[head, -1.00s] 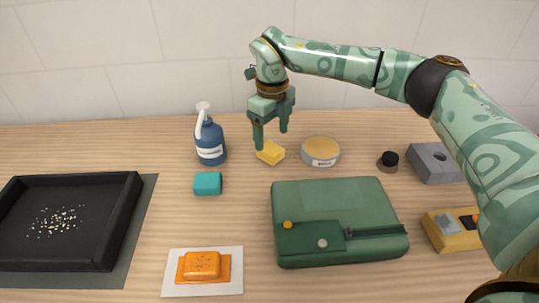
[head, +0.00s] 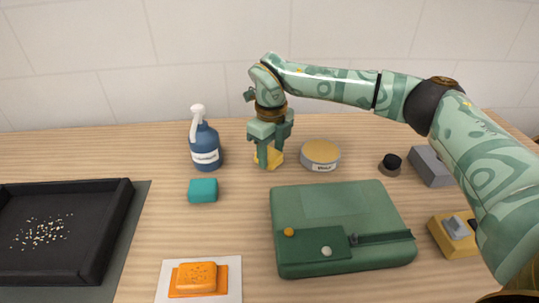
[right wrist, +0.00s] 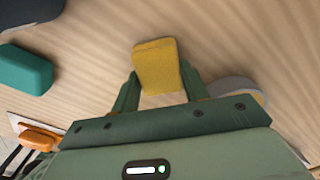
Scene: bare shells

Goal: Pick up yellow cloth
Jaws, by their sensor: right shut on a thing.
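The yellow cloth (head: 275,157) is a small folded block on the wooden table, between the blue spray bottle and the round tin. My right gripper (head: 268,160) has come down over it, with its fingers on either side. In the right wrist view the cloth (right wrist: 156,66) stands between the two fingertips (right wrist: 157,84), and the gripper is shut on it. In the head view the fingers hide part of the cloth. It appears to be still at table level. My left gripper is not in view.
A blue spray bottle (head: 206,147) and teal block (head: 203,190) stand left of the cloth. A round tin (head: 320,155) is close on the right. A green case (head: 335,205) lies in front. A black tray (head: 110,235) is at far left.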

